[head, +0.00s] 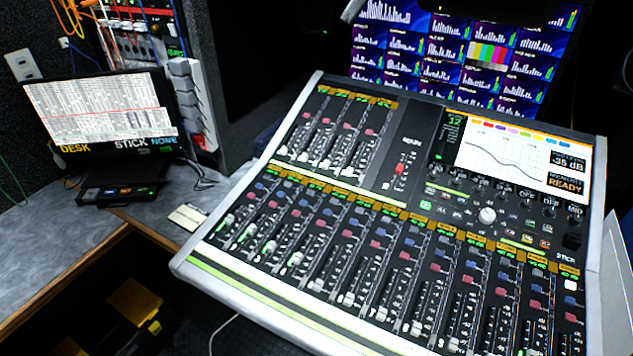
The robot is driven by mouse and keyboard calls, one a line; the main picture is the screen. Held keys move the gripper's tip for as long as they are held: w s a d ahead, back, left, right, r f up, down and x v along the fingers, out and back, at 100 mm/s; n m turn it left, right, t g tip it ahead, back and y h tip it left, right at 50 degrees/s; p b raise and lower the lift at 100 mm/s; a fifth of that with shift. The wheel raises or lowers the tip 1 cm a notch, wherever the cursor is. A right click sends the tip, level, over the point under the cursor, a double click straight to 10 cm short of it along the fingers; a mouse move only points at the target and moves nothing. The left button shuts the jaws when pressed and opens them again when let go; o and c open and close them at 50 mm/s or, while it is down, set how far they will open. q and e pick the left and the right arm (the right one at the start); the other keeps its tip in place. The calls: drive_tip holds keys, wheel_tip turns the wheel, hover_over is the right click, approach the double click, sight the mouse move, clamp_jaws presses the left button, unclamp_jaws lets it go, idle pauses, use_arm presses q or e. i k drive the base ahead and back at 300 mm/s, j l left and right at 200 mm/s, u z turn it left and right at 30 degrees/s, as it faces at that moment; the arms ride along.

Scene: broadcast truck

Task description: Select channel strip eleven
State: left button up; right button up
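The mixing console (330,325) fills the middle and right of the head view, tilted toward me. Its lower bank holds a long row of channel strips with yellow label tape, coloured buttons and faders. Channel strip eleven (537,283), taken as the second from the right end, has a dark top button, a red button and a fader below. The rightmost strip (569,300) has a brightly lit white top button. The small console display (453,124) reads 12 in green. Neither of my grippers is in view.
The console screen (524,163) shows a curve, -35 dB and READY. A laptop-like screen (103,118) reading DESK, STICK, NONE stands on the grey desk (38,235) at left. A monitor wall (455,52) is behind. A patch panel with cables (135,38) is upper left.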

sight(539, 274)
drive_tip(key=z, duration=1.65)
